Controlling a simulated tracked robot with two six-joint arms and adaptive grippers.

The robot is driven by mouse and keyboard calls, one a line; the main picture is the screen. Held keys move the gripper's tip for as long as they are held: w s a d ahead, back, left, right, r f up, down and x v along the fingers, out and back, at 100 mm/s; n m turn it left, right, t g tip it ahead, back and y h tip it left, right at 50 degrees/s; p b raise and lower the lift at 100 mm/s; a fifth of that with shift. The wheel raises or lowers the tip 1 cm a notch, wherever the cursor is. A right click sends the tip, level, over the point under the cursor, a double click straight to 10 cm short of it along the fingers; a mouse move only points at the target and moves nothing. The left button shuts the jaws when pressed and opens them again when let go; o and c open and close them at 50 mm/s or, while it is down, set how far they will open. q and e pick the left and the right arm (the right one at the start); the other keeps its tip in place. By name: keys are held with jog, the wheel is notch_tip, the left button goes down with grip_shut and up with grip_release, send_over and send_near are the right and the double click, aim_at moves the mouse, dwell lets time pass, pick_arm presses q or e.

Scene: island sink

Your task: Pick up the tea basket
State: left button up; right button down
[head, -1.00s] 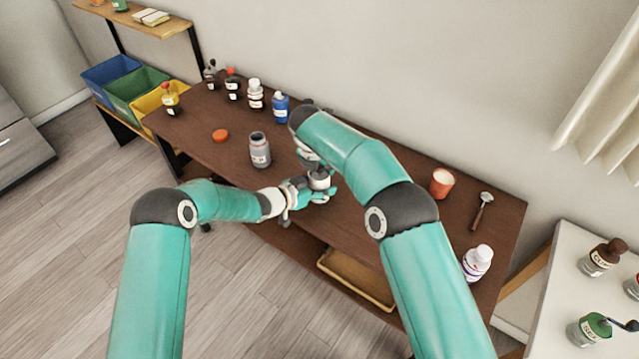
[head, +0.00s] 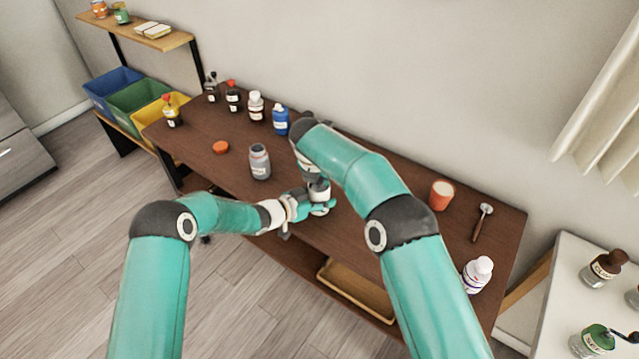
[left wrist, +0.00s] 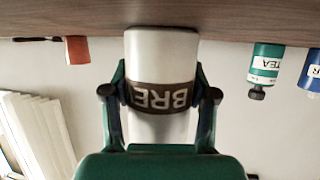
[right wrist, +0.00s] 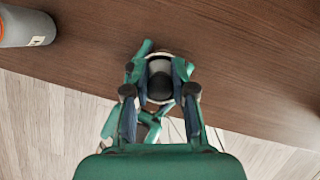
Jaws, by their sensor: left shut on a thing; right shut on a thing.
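A white jar with a brown band lettered "BRE" (left wrist: 160,95) stands on the table, upside down in the left wrist view. My left gripper (left wrist: 160,97) is shut around its sides. In the head view the left gripper (head: 312,207) is at the table's front edge. My right gripper (right wrist: 160,90) comes from above and is shut on the jar's top (right wrist: 160,80). In the head view my right arm partly hides that grip. A green bottle lettered "TEA" (left wrist: 266,64) stands behind the jar. I cannot make out a tea basket.
A grey jar (head: 260,162) and an orange lid (head: 220,147) are left of the grippers. Several bottles line the back left. A red cup (head: 440,195), a hammer-like tool (head: 482,222) and a white bottle (head: 477,275) are at right. A tan tray (head: 357,290) sits below the tabletop.

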jog(key=shift+s+f, duration=0.15)
jog(key=shift+r, duration=5)
pick_arm(q)
jog(key=o, duration=1.3)
jog(key=shift+a, duration=0.1)
